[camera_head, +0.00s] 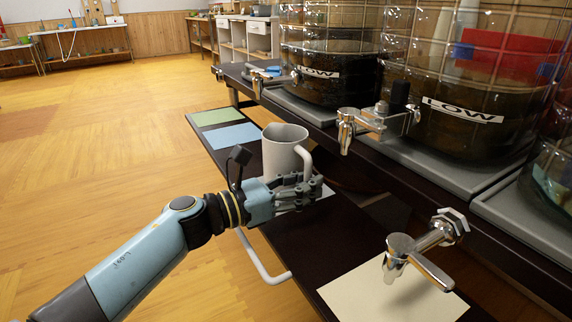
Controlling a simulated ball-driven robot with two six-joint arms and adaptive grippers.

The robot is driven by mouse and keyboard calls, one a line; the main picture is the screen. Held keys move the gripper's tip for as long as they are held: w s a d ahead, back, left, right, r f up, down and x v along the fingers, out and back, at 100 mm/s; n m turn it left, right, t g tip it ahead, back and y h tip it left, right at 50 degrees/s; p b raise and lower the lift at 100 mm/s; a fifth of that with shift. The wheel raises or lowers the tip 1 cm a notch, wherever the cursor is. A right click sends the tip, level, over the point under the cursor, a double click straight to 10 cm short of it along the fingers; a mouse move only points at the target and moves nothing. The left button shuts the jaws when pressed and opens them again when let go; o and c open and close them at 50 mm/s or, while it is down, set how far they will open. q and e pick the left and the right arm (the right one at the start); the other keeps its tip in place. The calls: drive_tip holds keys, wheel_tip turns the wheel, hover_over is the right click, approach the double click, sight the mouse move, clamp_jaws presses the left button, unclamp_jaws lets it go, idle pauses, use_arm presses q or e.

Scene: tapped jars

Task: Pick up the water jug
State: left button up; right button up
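The water jug (283,146), pale grey with a rounded handle on its right side, stands upright on the dark lower shelf (290,238). My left gripper (308,191) comes in from the left and sits at the jug's near side, by the lower end of the handle. Its fingers cover the jug's lower part and the foot of the handle. Whether they are closed on the handle or only beside it cannot be told. My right gripper is not in view.
Large glass jars (470,90) labelled LOW stand on the raised shelf, with metal taps (346,130) jutting out. Another tap (420,250) hangs over a cream mat (385,292) at front right. Green (210,116) and blue (232,136) mats lie beyond the jug.

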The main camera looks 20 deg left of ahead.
use_arm(q)
drive_tip(key=shift+w+d, duration=0.3)
drive_tip(key=shift+c, duration=0.3)
clamp_jaws()
drive_tip(key=shift+r, duration=0.15)
